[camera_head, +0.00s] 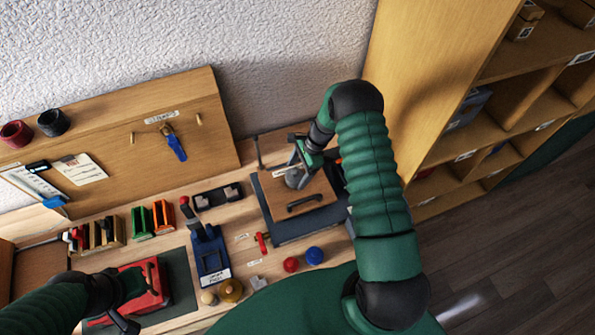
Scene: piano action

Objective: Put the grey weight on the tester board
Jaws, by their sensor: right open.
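The grey weight (294,179) is a small grey cylinder at the far left part of the tester board (318,187), a wooden board with a black handle on a dark base. It appears to stand on the board. My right gripper (297,164) is open, just above and beside the weight, and partly covers it. Whether its fingers touch the weight is too small to tell. My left gripper (128,318) is at the lower left, by a red box (148,290); its fingers are not clear.
A blue device (210,255) with a red-knobbed lever stands left of the board. Red (291,264) and blue (314,255) balls lie in front of it. Green and orange holders (150,220) stand further left. A wooden shelf unit (500,110) is at the right.

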